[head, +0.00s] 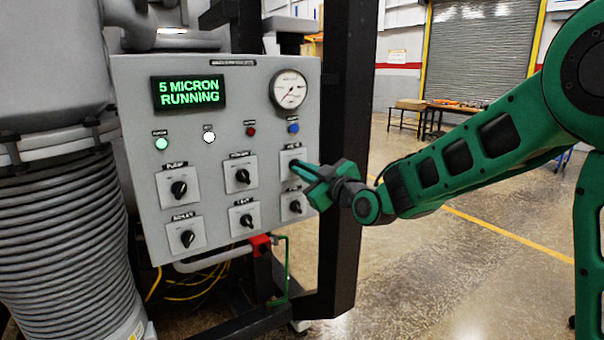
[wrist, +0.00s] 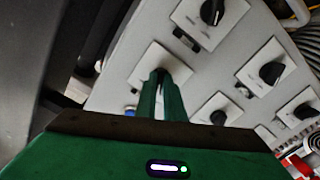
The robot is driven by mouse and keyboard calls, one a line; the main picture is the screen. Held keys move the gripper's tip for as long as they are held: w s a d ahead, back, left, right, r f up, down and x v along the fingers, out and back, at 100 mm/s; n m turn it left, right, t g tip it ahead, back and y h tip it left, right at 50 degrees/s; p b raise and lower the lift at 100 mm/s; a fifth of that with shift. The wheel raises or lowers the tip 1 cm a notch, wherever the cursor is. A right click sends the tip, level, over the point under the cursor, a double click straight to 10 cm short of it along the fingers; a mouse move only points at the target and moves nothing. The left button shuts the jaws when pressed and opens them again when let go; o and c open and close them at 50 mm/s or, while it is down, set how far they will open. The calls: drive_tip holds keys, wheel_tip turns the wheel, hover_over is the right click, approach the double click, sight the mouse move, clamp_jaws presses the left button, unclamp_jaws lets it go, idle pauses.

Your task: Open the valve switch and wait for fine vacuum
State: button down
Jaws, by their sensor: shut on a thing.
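The grey control panel (head: 225,130) faces me, with several black rotary switches on white plates. My gripper (head: 298,171) is at the top-right switch plate (head: 290,155), its green fingers shut on that switch's knob. The knob is mostly hidden by the fingers. In the wrist view the fingers (wrist: 162,80) come together over the same plate (wrist: 153,64). The small label above it is too small to read, so I cannot confirm it names the valve. The green display (head: 188,92) reads "5 MICRON RUNNING". The round gauge (head: 289,89) has a needle.
Close neighbours are the top-middle switch (head: 242,176) and the bottom-right switch (head: 296,206), just below my fingers. A green lamp (head: 161,143) and a white lamp (head: 208,136) look lit. A dark post (head: 345,130) stands right of the panel.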

drive_tip(key=m, duration=1.1)
drive_tip(key=shift+s+f+m, duration=0.1)
drive_tip(key=shift+f+m, duration=0.05)
drive_tip(key=shift+m, duration=0.15)
idle(0.5)
drive_tip(key=c, duration=1.9)
unclamp_jaws()
drive_tip(key=shift+o, duration=0.2)
drive_tip(key=v, duration=1)
drive_tip(key=shift+s+d, duration=0.25)
